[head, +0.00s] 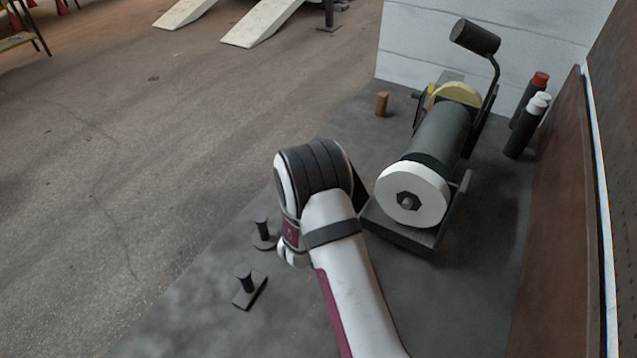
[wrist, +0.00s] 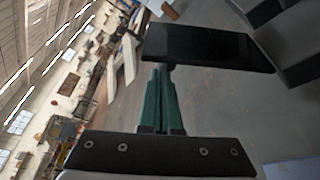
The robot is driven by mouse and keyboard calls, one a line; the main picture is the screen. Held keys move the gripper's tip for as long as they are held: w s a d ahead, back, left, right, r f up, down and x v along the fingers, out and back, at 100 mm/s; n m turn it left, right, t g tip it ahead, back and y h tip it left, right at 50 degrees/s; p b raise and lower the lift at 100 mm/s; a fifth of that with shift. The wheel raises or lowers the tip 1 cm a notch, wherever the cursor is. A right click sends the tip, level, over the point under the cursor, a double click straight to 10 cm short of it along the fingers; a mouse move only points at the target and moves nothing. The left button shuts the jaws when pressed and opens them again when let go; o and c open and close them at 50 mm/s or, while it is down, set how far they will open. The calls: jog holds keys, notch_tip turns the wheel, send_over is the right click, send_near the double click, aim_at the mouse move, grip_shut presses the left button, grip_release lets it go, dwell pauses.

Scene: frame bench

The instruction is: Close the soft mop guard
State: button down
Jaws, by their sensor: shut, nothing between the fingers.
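A polishing machine (head: 438,140) stands on the bench right of my arm, with a dark grey cylindrical body. It has a white wheel (head: 432,190) at its near end and a yellowish wheel (head: 457,93) at its far end. A dark part (head: 360,187) shows left of the white wheel, mostly hidden by my arm; I cannot tell whether it is the guard. In the wrist view my gripper (wrist: 164,72) has its green fingers together, with nothing between them. A flat dark plate (wrist: 215,48) lies just beyond the fingertips; contact is unclear. The head view hides the fingers.
A black cylinder on a bent stem (head: 475,37) rises behind the machine. Bottles (head: 525,125) stand at right by a brown panel (head: 565,210). A small brown peg (head: 382,103) stands at the back. Two black knobbed pieces (head: 249,289) (head: 263,236) sit left of my arm.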

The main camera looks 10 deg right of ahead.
jog(key=shift+r, duration=0.1)
dwell(0.3)
jog(key=shift+s+d+r+m, duration=0.15)
jog(key=shift+r+m, duration=0.05)
jog(key=shift+m, duration=0.1)
jog(key=shift+r, duration=0.1)
jog(key=shift+s+d+r+m+t, duration=0.3)
jog(key=shift+s+d+r+m, duration=0.05)
jog(key=shift+r+m, duration=0.15)
jog(key=shift+s+d+r+m+t, duration=0.3)
jog(key=shift+d+r+m, duration=0.05)
jog(key=shift+r+m, duration=0.15)
jog(key=shift+s+d+r, duration=0.55)
jog(key=shift+s, duration=0.05)
jog(key=shift+s+d+r, duration=0.35)
jog(key=shift+s+d, duration=0.25)
jog(key=shift+d, duration=0.1)
